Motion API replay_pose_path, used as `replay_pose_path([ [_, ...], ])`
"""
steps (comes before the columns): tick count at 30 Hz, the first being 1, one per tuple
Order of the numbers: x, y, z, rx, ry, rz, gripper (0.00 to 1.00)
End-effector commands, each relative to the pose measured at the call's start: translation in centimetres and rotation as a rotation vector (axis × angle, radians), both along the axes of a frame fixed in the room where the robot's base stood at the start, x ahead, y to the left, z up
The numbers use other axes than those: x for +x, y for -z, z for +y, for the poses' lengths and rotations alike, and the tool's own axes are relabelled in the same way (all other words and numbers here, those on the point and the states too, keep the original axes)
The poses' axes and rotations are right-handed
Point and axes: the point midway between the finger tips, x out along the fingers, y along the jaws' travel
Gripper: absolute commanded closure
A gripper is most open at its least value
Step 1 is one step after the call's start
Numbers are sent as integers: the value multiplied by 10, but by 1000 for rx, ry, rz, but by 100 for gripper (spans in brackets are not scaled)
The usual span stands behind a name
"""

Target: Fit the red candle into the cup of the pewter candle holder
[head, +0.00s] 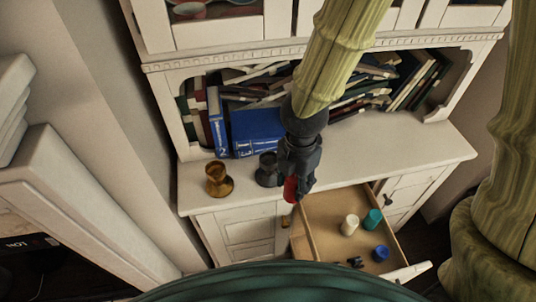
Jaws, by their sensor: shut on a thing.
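The red candle (290,190) is in my gripper (296,175), which is shut on it. The candle hangs below the fingers, near the front edge of the cabinet top and above the left side of the open drawer. Its upper part is hidden by the fingers. A dark grey holder (266,172), which looks like the pewter candle holder, stands upright on the cabinet top, just left of and behind my gripper. The gripper covers part of its right side. The inside of its cup is too small to make out.
A brown-gold holder (218,181) stands left on the cabinet top (400,150). The open drawer (322,215) holds a white candle (350,224), a teal one (373,218), a blue one (380,253) and a small dark thing (356,262). Books (256,130) fill the shelf behind.

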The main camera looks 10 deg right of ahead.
Motion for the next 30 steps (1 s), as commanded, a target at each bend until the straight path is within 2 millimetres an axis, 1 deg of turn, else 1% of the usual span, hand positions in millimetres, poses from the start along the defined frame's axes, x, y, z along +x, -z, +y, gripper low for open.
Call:
replay_pose_path([
  [2,3,-2,1,0,-15,0,86],
  [5,16,-2,3,0,-19,0,86],
  [18,103,5,18,1,-14,-1,86],
  [24,139,9,25,1,-13,0,86],
  [27,149,11,27,0,-14,0,86],
  [30,154,13,28,0,-14,0,86],
])
